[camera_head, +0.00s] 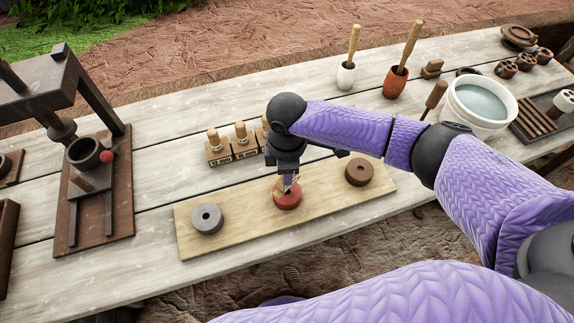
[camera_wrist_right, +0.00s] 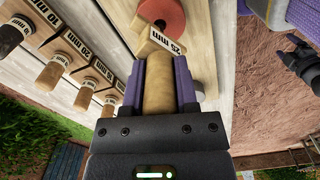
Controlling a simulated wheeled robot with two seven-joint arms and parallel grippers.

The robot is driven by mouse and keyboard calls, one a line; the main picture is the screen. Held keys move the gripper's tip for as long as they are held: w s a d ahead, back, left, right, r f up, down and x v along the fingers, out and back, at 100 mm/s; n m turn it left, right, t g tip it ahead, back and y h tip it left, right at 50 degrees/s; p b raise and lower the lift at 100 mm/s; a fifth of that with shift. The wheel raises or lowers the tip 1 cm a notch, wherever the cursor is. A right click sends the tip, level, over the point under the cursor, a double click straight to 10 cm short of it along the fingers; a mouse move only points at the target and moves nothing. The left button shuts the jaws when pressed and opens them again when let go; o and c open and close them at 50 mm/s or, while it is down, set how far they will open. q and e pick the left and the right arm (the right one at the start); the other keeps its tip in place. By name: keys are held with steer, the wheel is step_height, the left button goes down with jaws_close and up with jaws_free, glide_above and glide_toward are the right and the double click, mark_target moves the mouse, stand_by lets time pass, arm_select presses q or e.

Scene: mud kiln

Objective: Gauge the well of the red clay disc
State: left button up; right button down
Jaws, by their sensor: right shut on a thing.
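The red clay disc (camera_head: 287,197) sits in the middle of a pale wooden board, its centre hidden in the head view by my right gripper (camera_head: 288,174). That gripper is shut on a wooden gauge (camera_wrist_right: 158,92) labelled 25 mm. The gauge is over the disc in the head view. The red disc (camera_wrist_right: 166,14) shows just past the gauge's labelled end in the right wrist view. I cannot tell whether the gauge touches the disc or enters its well. A dark part of my other arm, seemingly my left gripper (camera_wrist_right: 301,62), shows at the right; its jaws are unclear.
The board (camera_head: 245,222) also holds a grey disc (camera_head: 207,219) and a brown disc (camera_head: 359,172). Labelled gauges (camera_head: 217,150) stand behind it. A dark press (camera_head: 92,190) is at left; a water bucket (camera_head: 480,104) and two mallet pots (camera_head: 395,82) stand right and behind.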

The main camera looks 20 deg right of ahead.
steer(key=shift+r, duration=0.1)
stand_by(0.4)
steer(key=shift+p, duration=0.35)
stand_by(0.3)
steer(key=shift+p, duration=0.3)
steer(key=shift+f, duration=0.45)
stand_by(0.5)
